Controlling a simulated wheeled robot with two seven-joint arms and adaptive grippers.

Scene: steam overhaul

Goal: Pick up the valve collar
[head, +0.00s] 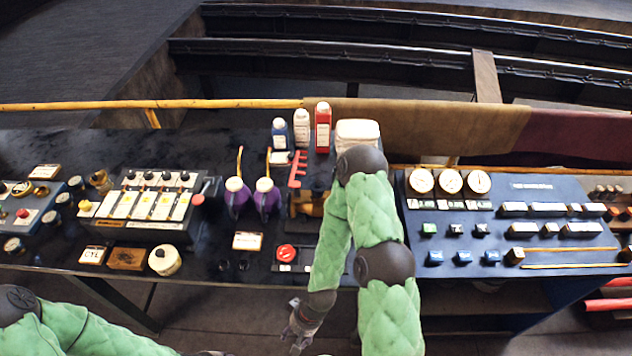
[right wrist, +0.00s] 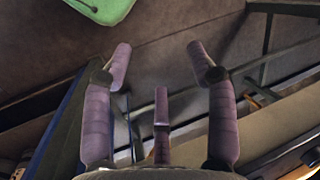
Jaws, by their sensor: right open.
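I cannot single out the valve collar with certainty. A brass-coloured part (head: 306,206) sits at the middle of the bench, partly hidden behind my right arm in the head view. My right gripper (head: 298,332) hangs in front of the bench's front edge, low in the head view, apart from everything on the bench. In the right wrist view its purple-grey fingers (right wrist: 158,75) are spread wide, with nothing between them. My left arm enters at the bottom left of the head view, and its gripper falls outside the picture.
The dark bench (head: 210,265) carries a lever panel (head: 150,205), purple oil cans (head: 252,200), bottles (head: 301,128), a red-knobbed box (head: 287,253) and a gauge panel (head: 520,225). A yellow rail (head: 200,104) runs behind. Floor lies below the right gripper.

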